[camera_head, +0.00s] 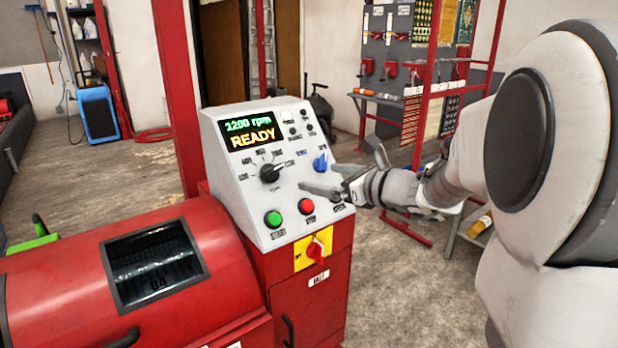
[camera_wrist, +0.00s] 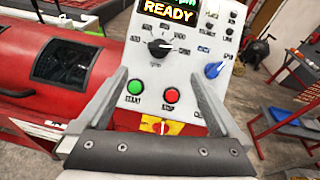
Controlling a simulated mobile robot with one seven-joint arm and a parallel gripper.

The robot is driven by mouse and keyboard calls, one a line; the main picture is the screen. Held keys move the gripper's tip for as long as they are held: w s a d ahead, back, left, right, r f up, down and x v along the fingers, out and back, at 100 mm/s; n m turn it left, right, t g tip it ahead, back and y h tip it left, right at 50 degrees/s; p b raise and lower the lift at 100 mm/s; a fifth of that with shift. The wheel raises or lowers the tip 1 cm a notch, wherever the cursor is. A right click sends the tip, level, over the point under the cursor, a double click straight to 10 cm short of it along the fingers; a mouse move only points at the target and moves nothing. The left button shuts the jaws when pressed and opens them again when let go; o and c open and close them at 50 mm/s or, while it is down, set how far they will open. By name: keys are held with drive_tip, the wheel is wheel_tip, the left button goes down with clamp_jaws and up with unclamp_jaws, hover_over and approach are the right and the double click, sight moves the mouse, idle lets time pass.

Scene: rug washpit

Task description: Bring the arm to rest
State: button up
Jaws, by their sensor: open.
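My arm reaches in from the right in the head view. My gripper (camera_head: 318,178) is open and empty in front of the right part of the control panel (camera_head: 243,205). In the wrist view my gripper's two fingers (camera_wrist: 162,100) stand wide apart, with the panel's green button (camera_wrist: 134,87) and red button (camera_wrist: 172,95) between them. The panel's display (camera_head: 250,132) reads "1200 rpm READY". A black dial (camera_head: 270,173) and a blue knob (camera_head: 320,162) sit below the display. I cannot tell how far the fingers are from the panel.
A red machine drum (camera_head: 60,265) with a dark window stands left of the panel. A red-handled switch on a yellow plate (camera_head: 314,250) is below the panel. A red rack with rugs (camera_head: 435,100) stands behind my arm. A blue machine (camera_head: 98,112) is at the back left.

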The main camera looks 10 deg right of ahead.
drive_tip(key=s+a+r+n+g+p, duration=0.3)
drive_tip(key=s+a+n+g+p, duration=0.3)
drive_tip(key=s+a+n, duration=0.75)
drive_tip(key=s+d+r+n+g+h+p, duration=0.1)
drive_tip(key=s+d+n+h+p, duration=0.3)
drive_tip(key=s+n, duration=1)
drive_tip(key=d+n+g+h, duration=0.1)
drive_tip(key=d+h, duration=0.2)
drive_tip(key=d, duration=0.1)
drive_tip(key=shift+s+d+r+n+p, duration=0.2)
drive_tip(key=shift+s+d+n+p, duration=0.1)
drive_tip(key=shift+s+n+p, duration=0.1)
